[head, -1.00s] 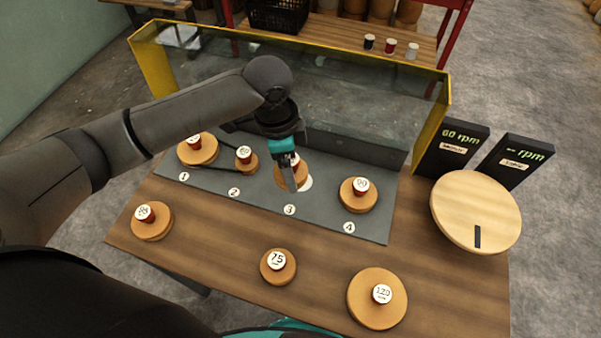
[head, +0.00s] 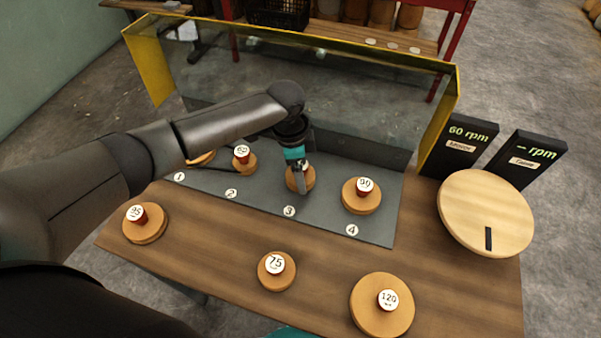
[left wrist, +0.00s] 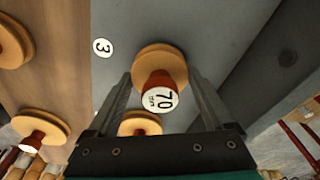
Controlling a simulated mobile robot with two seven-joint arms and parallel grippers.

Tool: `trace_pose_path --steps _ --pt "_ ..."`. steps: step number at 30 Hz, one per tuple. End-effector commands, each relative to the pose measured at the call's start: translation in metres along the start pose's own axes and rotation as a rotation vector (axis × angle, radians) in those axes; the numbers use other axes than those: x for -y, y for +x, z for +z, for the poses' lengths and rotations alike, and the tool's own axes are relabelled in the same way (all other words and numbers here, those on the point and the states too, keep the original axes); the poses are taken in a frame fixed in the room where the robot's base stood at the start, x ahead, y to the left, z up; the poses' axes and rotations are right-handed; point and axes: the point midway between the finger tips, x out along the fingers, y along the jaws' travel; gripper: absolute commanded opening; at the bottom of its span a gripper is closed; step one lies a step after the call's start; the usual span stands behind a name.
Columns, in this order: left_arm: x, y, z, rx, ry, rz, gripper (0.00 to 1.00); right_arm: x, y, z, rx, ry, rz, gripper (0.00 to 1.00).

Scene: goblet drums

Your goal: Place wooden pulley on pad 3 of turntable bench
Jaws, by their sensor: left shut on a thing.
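The wooden pulley (head: 310,182) is at pad 3 of the grey turntable bench (head: 262,197), behind the "3" label (head: 289,211). My left gripper (head: 302,190) is over it, shut on its red knob, which has a white cap marked 70. In the left wrist view, the pulley (left wrist: 160,63) lies flat between my two fingers, beside the "3" label (left wrist: 103,48). It appears to rest on the pad, though contact underneath is hidden. My right gripper is not in view.
Pulleys stand at pads 1, 2 and 4 (head: 361,203). Pulleys marked 95 (head: 150,232), 75 (head: 276,280) and 120 (head: 371,312) sit on the wooden front. A yellow-framed clear guard (head: 440,125) rises behind. A round wooden disc (head: 485,205) and rpm displays stand right.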

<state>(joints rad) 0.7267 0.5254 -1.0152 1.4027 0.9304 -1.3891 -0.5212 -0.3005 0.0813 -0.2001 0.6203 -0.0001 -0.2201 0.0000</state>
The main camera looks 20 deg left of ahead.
Motion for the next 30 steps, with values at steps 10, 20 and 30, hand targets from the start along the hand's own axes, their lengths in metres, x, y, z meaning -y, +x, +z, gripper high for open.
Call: trace_pose_path --steps 10,20,30 --pt "0.003 0.012 0.0 0.001 0.001 0.0 0.29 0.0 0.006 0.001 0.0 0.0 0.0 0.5" --pt "0.003 0.015 0.001 0.001 0.001 0.0 1.0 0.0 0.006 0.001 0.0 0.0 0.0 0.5" --pt "0.004 -0.005 0.0 0.001 0.001 -0.001 1.0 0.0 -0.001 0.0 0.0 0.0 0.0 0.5"
